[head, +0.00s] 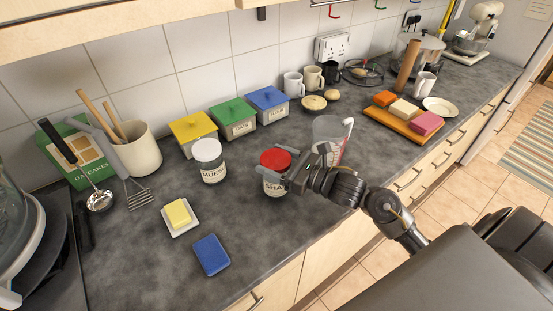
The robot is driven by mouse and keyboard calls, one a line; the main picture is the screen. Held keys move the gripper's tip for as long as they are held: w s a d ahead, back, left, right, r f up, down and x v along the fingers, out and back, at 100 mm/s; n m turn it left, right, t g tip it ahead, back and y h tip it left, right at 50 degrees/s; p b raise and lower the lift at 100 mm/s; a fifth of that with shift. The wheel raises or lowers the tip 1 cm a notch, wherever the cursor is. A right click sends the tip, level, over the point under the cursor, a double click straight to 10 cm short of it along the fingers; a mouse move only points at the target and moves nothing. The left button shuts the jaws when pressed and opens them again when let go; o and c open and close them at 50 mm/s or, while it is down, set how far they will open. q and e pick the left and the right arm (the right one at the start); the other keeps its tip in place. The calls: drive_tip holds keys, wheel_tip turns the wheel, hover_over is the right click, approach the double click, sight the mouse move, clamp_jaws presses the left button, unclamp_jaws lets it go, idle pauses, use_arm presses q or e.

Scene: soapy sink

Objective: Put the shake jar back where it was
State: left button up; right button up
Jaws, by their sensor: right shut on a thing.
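The shake jar (274,184) has a red lid and a pale label with dark letters, partly covered by my gripper. It stands upright at the middle of the dark worktop, or just above it; I cannot tell which. My right gripper (287,177) comes in from the right and is shut on the jar. My left gripper is not in the head view.
A white-lidded muesli jar (209,161) stands left of the shake jar. A clear jug (330,138) is close behind my right gripper. A butter dish (180,217) and a blue sponge-like block (211,255) lie front left. Yellow (193,133), green (233,119) and blue (268,104) boxes line the wall.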

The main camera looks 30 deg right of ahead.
drive_tip(key=shift+s+f, duration=0.1)
drive_tip(key=shift+f, duration=0.15)
drive_tip(key=shift+f, duration=0.15)
drive_tip(key=shift+f+b, duration=0.1)
drive_tip(key=shift+b, duration=0.25)
drive_tip(key=o, duration=1.1)
